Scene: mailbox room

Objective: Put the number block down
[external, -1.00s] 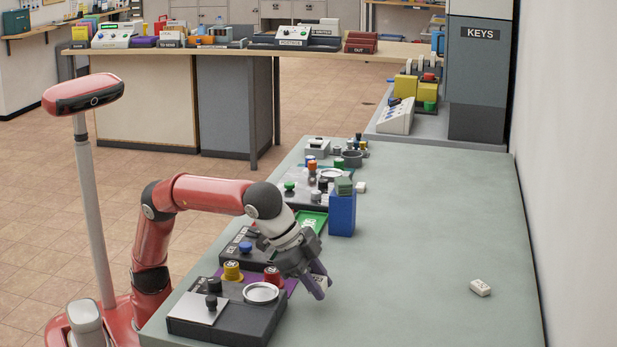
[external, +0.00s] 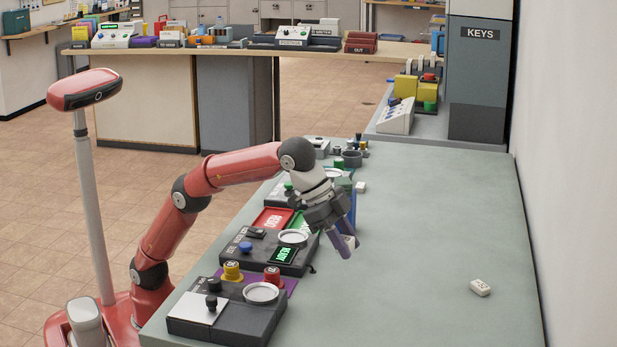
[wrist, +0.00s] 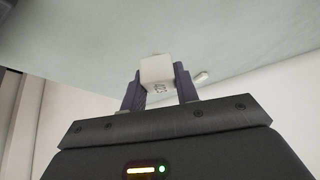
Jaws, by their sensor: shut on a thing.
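My gripper (external: 346,246) is over the grey-green table, to the right of the row of devices. It is shut on a white number block (wrist: 158,72), which sits between the two purple fingers in the wrist view. In the external view only part of the held block (external: 351,241) shows by the fingertips. The table top (external: 420,220) lies close beyond the block. I cannot tell whether the block touches it.
Another white block (external: 480,288) lies alone on the right of the table. A small white block (external: 361,187) lies farther back. The table's middle right is clear.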

